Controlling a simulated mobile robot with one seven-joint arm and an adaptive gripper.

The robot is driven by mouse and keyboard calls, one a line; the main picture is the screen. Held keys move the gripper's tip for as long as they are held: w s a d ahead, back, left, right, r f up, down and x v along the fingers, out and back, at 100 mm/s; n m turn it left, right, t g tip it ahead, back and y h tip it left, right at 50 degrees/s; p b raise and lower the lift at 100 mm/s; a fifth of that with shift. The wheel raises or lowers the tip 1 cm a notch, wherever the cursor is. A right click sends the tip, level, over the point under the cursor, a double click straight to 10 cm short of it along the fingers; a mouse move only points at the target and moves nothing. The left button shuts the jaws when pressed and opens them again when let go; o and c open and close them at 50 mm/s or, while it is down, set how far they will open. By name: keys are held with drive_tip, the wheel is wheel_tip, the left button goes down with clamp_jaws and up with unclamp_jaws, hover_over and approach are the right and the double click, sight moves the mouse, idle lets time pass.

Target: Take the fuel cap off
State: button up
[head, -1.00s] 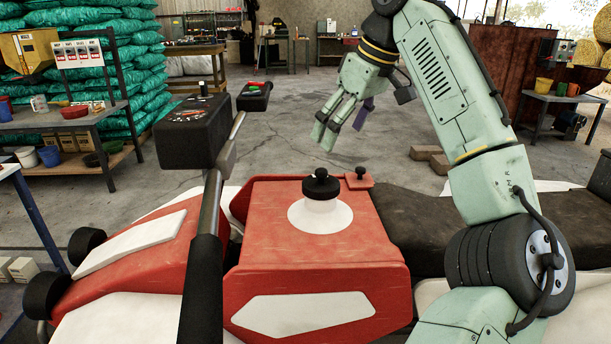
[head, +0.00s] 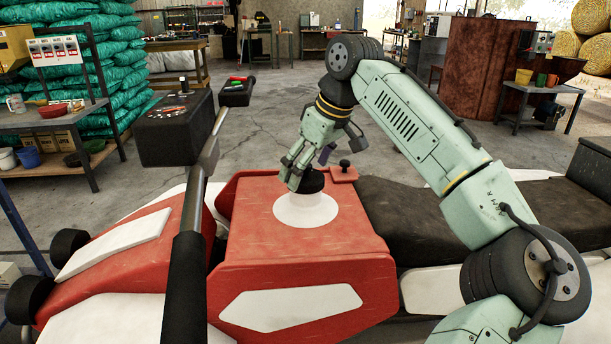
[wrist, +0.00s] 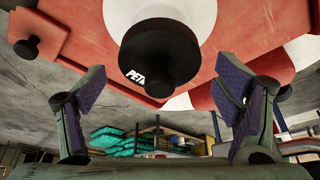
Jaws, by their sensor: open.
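The black fuel cap (head: 312,182) sits on the white filler neck (head: 305,210) on top of the red tank (head: 290,250) of the vehicle. The cap also shows large in the wrist view (wrist: 158,55), with part of some white lettering on it. My gripper (head: 296,174) is at the cap in the head view and partly hides it. In the wrist view its two purple-padded fingers are spread wide, one on each side below the cap, with nothing between them. I cannot tell from these views whether a finger touches the cap.
A small black knob (head: 344,163) on a red plate stands just behind the cap. The handlebar (head: 190,225) with a black box (head: 175,128) rises left of the tank. The dark seat (head: 410,215) lies to the right.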

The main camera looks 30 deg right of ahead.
drive_tip(key=shift+c, duration=0.3)
drive_tip(key=c, duration=1.2)
drive_tip(key=shift+r, duration=0.15)
drive_tip(key=shift+c, duration=0.2)
